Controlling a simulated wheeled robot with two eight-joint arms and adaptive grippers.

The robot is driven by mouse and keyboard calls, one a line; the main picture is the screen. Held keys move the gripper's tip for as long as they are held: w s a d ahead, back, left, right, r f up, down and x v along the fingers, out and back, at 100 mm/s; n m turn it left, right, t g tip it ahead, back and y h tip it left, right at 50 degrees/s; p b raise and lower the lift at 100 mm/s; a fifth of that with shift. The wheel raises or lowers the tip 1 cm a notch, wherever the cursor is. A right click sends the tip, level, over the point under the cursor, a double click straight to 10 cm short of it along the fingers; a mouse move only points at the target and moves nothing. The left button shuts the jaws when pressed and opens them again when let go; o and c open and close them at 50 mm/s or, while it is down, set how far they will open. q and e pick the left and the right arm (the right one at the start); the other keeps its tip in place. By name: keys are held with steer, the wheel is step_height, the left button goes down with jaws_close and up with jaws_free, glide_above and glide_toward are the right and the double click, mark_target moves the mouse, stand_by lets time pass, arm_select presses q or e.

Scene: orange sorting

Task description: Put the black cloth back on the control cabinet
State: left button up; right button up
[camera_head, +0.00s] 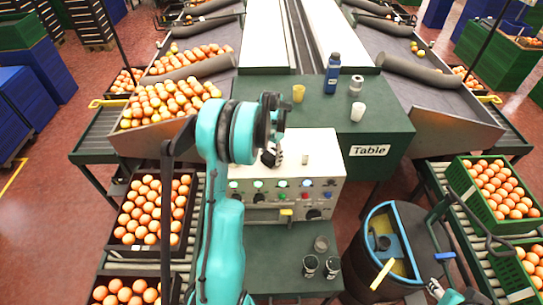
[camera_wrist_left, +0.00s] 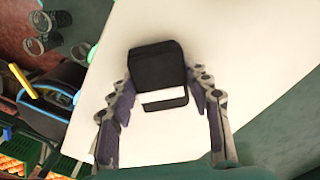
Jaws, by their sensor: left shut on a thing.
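The control cabinet (camera_head: 325,160) is a white box with lights and knobs on its front, standing at the table's near edge. Its white top also fills much of the left wrist view (camera_wrist_left: 215,40). My left gripper (camera_head: 274,156) is over the left part of that top. In the left wrist view its fingers (camera_wrist_left: 162,95) are shut on the black cloth (camera_wrist_left: 158,66), a dark folded block with a white band. The cloth is over the white top; I cannot tell whether it touches. My right gripper (camera_head: 436,288) shows only in part at the lower right, its fingers unclear.
Several glasses (camera_head: 310,265) stand on a lower shelf. A blue-rimmed bin (camera_head: 372,215) is at right. Orange crates (camera_head: 150,210) flank both sides.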

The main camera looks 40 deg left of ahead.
arm_select(q)
steer(key=shift+f, duration=0.2)
steer(key=o, duration=1.5)
